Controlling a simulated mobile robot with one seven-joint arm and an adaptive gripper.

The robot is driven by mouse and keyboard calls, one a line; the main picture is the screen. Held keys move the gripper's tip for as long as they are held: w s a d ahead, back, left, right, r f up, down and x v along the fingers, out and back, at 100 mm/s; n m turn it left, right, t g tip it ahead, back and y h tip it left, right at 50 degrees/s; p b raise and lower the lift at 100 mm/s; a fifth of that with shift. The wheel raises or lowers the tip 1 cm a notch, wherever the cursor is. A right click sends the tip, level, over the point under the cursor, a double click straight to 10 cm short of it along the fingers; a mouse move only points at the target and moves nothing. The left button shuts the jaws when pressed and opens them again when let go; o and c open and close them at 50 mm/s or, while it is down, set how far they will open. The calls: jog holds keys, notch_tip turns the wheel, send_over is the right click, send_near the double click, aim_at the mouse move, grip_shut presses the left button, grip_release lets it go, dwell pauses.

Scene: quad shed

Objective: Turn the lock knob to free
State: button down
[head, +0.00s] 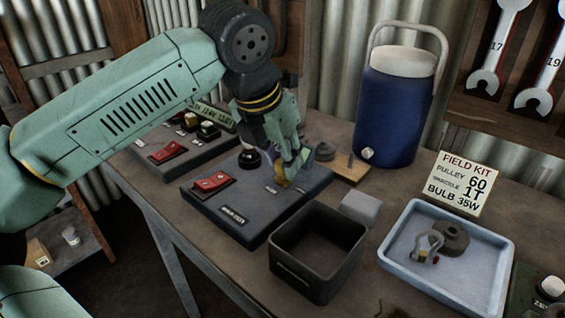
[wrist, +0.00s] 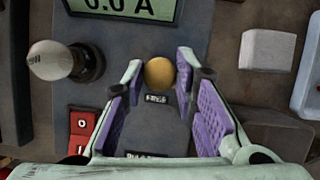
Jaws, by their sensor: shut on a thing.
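The lock knob, a round brass-yellow knob (wrist: 160,73), sits between my fingertips in the wrist view. A small dark label (wrist: 156,98) lies just below it; its lettering is too small to read surely. In the head view only a bit of yellow (head: 283,184) shows at the fingertips. My gripper (head: 290,175) points down over the grey panel box (head: 240,207) and is shut on the knob; its purple-padded fingers (wrist: 159,70) stand on either side of it. The knob's pointing direction cannot be told.
A white bulb (wrist: 50,60) in a dark socket and a red switch (wrist: 82,130) stand close to my gripper. An open dark bin (head: 318,250), a white block (head: 361,208), a blue tray (head: 397,262), a sign (head: 458,184) and a blue cooler (head: 390,110) occupy the bench.

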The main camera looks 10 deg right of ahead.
jog(key=m+g, duration=0.1)
jog(key=m, duration=0.1)
jog(key=m+g+h, duration=0.1)
jog(key=m, duration=0.2)
jog(key=shift+w+m, duration=0.1)
jog(key=shift+m, duration=0.2)
jog(key=m+g+p, duration=0.1)
jog(key=m, duration=0.3)
jog(key=shift+w+m+g, duration=0.1)
jog(key=shift+m+g, duration=0.2)
jog(key=shift+g, duration=0.1)
jog(key=shift+a, duration=0.1)
jog(key=c, duration=1.3)
grip_release()
jog(key=v, duration=1.2)
